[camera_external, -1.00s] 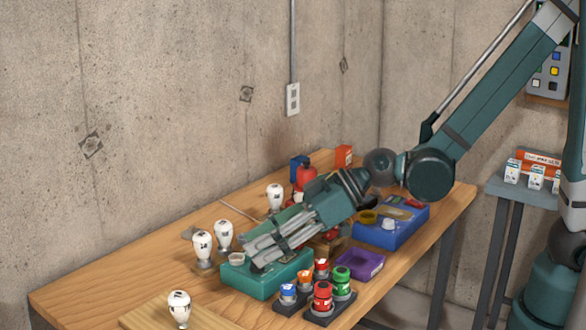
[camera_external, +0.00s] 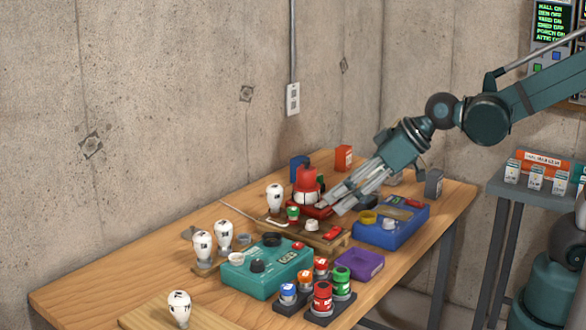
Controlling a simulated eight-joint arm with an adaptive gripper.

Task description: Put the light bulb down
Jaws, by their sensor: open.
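Several white light bulbs stand upright on the wooden workbench. One bulb (camera_external: 179,309) is on a light wooden board at the front left. Two bulbs, a left one (camera_external: 202,247) and a right one (camera_external: 223,236), stand side by side left of the teal box. Another bulb (camera_external: 275,198) stands farther back, left of the red device. My gripper (camera_external: 328,203) is open, above the bench just right of the red device, pointing down and left. I see no bulb between its fingers. The fingers partly cover what lies behind them.
A teal box (camera_external: 267,270), a purple tray (camera_external: 361,265) and a blue box (camera_external: 390,229) crowd the bench. Red, green and blue capped items (camera_external: 322,298) stand in front. The red device (camera_external: 307,187) is close to my fingers. The bench's left part (camera_external: 110,275) is clear.

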